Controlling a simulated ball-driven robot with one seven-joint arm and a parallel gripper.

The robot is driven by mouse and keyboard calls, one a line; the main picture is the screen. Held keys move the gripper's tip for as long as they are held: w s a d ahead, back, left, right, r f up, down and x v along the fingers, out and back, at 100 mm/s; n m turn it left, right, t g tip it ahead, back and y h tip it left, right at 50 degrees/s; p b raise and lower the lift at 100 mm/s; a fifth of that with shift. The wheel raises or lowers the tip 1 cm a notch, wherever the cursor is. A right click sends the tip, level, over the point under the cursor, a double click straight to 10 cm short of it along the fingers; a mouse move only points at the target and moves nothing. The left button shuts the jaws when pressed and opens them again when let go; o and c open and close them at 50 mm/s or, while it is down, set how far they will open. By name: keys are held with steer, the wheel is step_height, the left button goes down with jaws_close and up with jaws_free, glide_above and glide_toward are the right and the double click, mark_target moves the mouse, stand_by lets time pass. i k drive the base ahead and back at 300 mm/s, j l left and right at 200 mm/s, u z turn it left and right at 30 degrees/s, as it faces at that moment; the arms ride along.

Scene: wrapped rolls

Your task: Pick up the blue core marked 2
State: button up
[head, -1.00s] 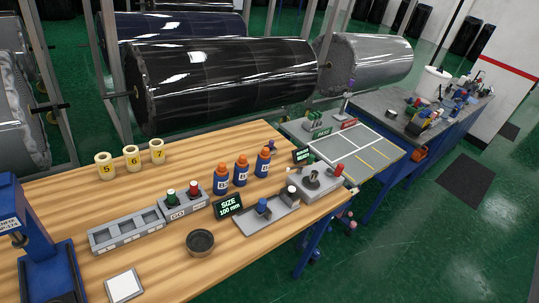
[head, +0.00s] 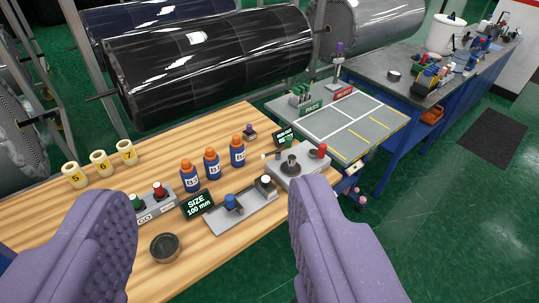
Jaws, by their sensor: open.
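I cannot make out a blue core marked 2 in the head view. Three cream rolls stand at the left of the wooden table, marked 5 (head: 74,175), 6 (head: 101,163) and 7 (head: 127,152). A small blue piece (head: 232,204) sits in the grey tray (head: 243,222) at the table's middle; no number on it is readable. My gripper (head: 210,195) is open, its two purple padded fingers wide apart in the foreground with nothing held. The fingers hide parts of the table's front and left.
Blue bottles with orange caps (head: 212,165) stand behind the size display (head: 197,204). A dark round bowl (head: 165,248) and a button box (head: 157,205) are nearby. A grey device (head: 300,165) stands at the table's right. A grey marked board (head: 350,125) lies beyond it.

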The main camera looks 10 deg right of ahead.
mark_target(237, 156)
steer(key=i+l, duration=0.2)
steer(key=i, duration=0.55)
steer(key=i+l, duration=0.15)
steer(key=i, duration=0.55)
steer(key=i+l+z, duration=0.1)
steer(key=i, duration=0.65)
steer(key=l, duration=0.1)
